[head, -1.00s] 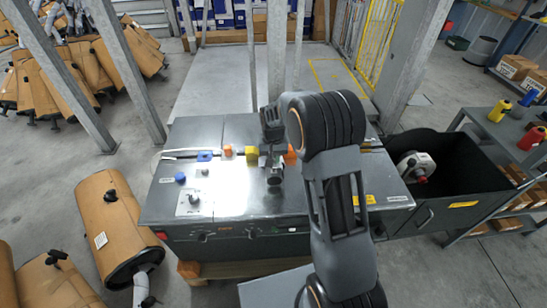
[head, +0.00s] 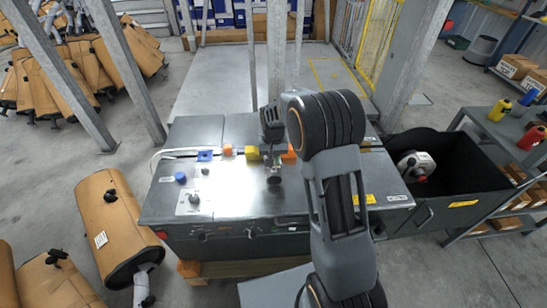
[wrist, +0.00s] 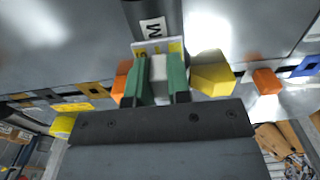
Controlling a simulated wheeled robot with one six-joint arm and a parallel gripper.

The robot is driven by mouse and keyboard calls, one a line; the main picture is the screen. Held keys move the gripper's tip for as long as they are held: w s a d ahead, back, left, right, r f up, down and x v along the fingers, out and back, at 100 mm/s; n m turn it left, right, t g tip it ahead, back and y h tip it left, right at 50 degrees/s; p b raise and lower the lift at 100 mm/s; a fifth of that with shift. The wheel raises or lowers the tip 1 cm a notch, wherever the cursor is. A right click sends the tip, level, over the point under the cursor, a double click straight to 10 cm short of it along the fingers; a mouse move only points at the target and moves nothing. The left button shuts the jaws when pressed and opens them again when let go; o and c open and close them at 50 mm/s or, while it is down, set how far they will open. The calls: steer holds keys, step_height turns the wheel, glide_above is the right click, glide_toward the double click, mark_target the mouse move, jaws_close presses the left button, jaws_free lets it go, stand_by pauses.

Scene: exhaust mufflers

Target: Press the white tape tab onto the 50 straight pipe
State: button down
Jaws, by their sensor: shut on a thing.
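My gripper (wrist: 158,78) has green fingers closed on a small white piece (wrist: 157,69), which looks like the white tape tab. Just beyond the fingertips, a white plate with yellow marks (wrist: 143,48) and a label with a letter M (wrist: 153,28) lie on a dark strip. In the head view my gripper is over the middle of the metal bench, mostly hidden by my own arm. I cannot clearly pick out the 50 straight pipe, nor tell whether the tab touches anything.
A dark bin (head: 440,185) with a white device adjoins the right. A wrapped muffler (head: 118,225) lies at the left.

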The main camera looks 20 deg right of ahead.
steer(key=shift+r, duration=0.4)
steer(key=shift+f, duration=0.55)
stand_by(0.7)
steer(key=shift+r, duration=0.2)
steer(key=shift+r+p, duration=2.45)
steer(key=shift+r, duration=0.95)
steer(key=shift+f, duration=0.1)
